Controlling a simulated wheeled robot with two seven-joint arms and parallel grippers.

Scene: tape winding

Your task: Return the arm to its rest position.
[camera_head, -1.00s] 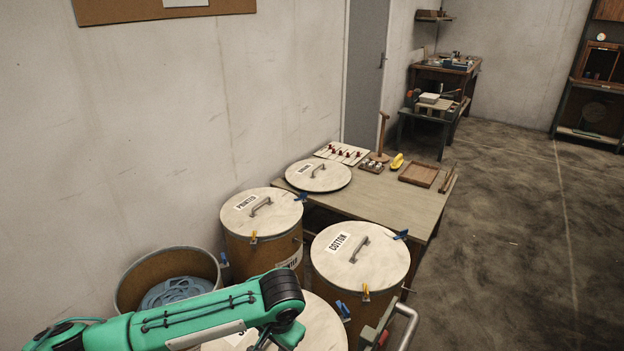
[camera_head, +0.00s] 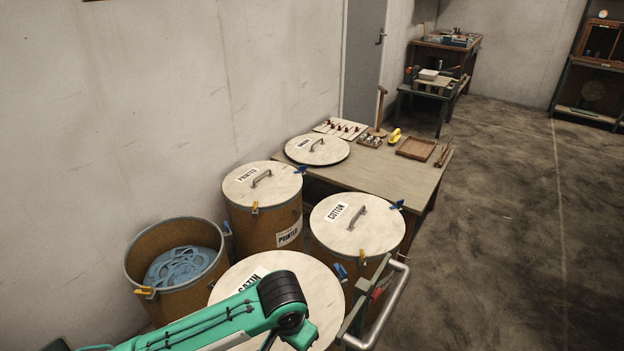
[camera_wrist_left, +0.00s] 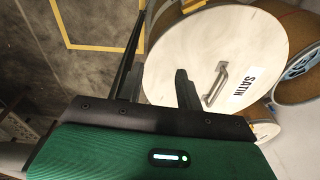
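My left arm (camera_head: 220,318) is green with a black joint and crosses the bottom of the head view, over the near part of the drum lid labelled SATIN (camera_head: 300,285). Its gripper is out of sight there. In the left wrist view the two dark fingers of my left gripper (camera_wrist_left: 158,82) stand apart with nothing between them. The SATIN lid (camera_wrist_left: 205,45) and its metal handle lie beyond the fingers, with one finger overlapping the lid in the picture. My right gripper is in neither view.
Lidded drums marked PRINTED (camera_head: 262,185) and COTTON (camera_head: 355,225) stand close by. An open drum (camera_head: 140,265) holds blue tape coils (camera_head: 180,267). A metal rail (camera_head: 385,310) is at the lower right. A worktable (camera_head: 390,180) stands behind; floor at right is clear.

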